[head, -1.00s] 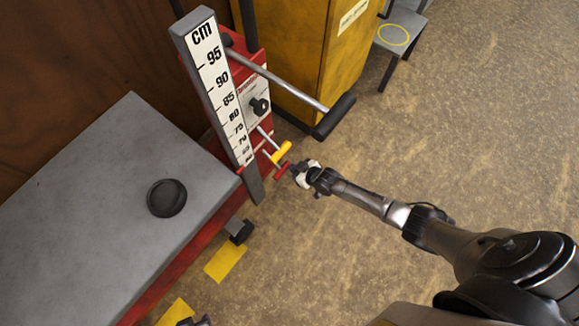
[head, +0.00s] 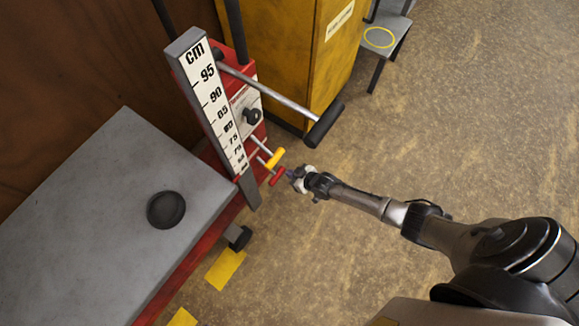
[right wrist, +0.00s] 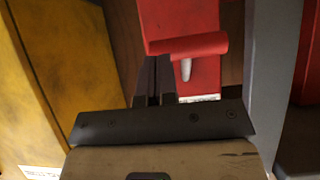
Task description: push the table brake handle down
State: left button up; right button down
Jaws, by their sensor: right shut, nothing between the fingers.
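Two T-shaped handles stick out low on the red lift post (head: 215,160): a yellow one (head: 275,158) and, just below it, a red one (head: 277,177). No label shows which is the table brake handle. My right gripper (head: 289,174) is shut and empty, its fingertips close to the right of the red handle. In the right wrist view the shut fingers (right wrist: 154,80) point at the red handle (right wrist: 190,46), whose bar lies crosswise just beyond the tips. I cannot tell whether they touch. My left gripper is not in view.
A grey lift table (head: 110,210) with a round black disc (head: 166,209) stands at left. A cm scale (head: 212,100) and a long black-gripped lever (head: 325,123) rise above the handles. A yellow cabinet (head: 300,50) stands behind.

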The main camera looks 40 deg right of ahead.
pick_arm(q)
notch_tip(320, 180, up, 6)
jog(key=p, duration=0.5)
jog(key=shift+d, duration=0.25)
pick_arm(e)
jog(key=s+d+r, duration=0.1)
jog(key=s+d, duration=0.2)
jog(key=s, duration=0.8)
jog(key=shift+d+r, duration=0.25)
jog(key=shift+d, duration=0.05)
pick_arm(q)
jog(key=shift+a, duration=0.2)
pick_arm(e)
jog(key=shift+s, duration=0.1)
